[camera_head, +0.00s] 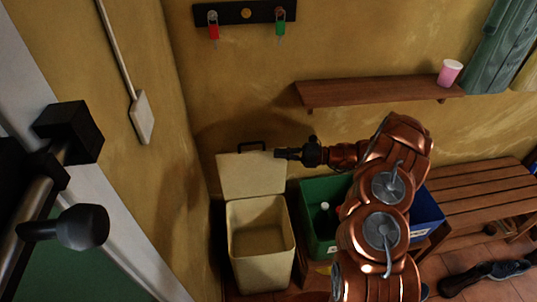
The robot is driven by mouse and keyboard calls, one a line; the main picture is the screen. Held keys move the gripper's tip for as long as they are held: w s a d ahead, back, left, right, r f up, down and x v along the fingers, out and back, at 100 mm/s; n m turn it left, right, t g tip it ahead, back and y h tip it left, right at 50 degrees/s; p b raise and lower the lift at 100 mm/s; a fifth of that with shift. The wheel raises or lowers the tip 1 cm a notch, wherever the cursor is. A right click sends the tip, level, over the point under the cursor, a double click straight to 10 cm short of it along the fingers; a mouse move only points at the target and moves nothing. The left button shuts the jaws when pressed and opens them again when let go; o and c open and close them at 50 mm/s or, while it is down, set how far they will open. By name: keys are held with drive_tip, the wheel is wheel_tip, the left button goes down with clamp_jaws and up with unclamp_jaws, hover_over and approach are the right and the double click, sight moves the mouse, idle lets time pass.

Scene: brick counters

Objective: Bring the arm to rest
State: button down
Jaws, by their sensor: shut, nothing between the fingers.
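My copper arm (385,185) rises from the bottom right of the middle and bends to the left at its top. My gripper (283,154) is at its left end, dark, shut and empty. It is held in the air, and in the picture it lies just right of the raised lid of a cream bin. It touches nothing that I can see.
The cream bin (260,243) stands open, its lid (252,174) up. A green box (316,215) and a blue box (428,212) are partly behind my arm. A wooden shelf (375,91) holds a pink cup (449,72). A bench (480,190) stands right; a door handle (68,228) is near left.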

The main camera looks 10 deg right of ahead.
drive_tip(key=s+a+r+n+g+h+p, duration=0.1)
drive_tip(key=s+a+r+n+g+h, duration=0.3)
drive_tip(key=s+a+r+n, duration=0.55)
drive_tip(key=s+a+r+n+g+h, duration=0.2)
drive_tip(key=s+a+r+n+g, duration=0.35)
drive_tip(key=s+n, duration=0.65)
drive_tip(key=s+d+r+n+t+h, duration=0.1)
drive_tip(key=s+d+r+n+h, duration=0.1)
drive_tip(key=s+d+n+h, duration=0.3)
drive_tip(key=s+d+r+n+t+h+p, duration=0.1)
drive_tip(key=s+d+n+h, duration=0.5)
drive_tip(key=s+n, duration=0.8)
drive_tip(key=shift+s+d+r, duration=0.5)
drive_tip(key=shift+s+d, duration=0.7)
drive_tip(key=shift+s, duration=0.45)
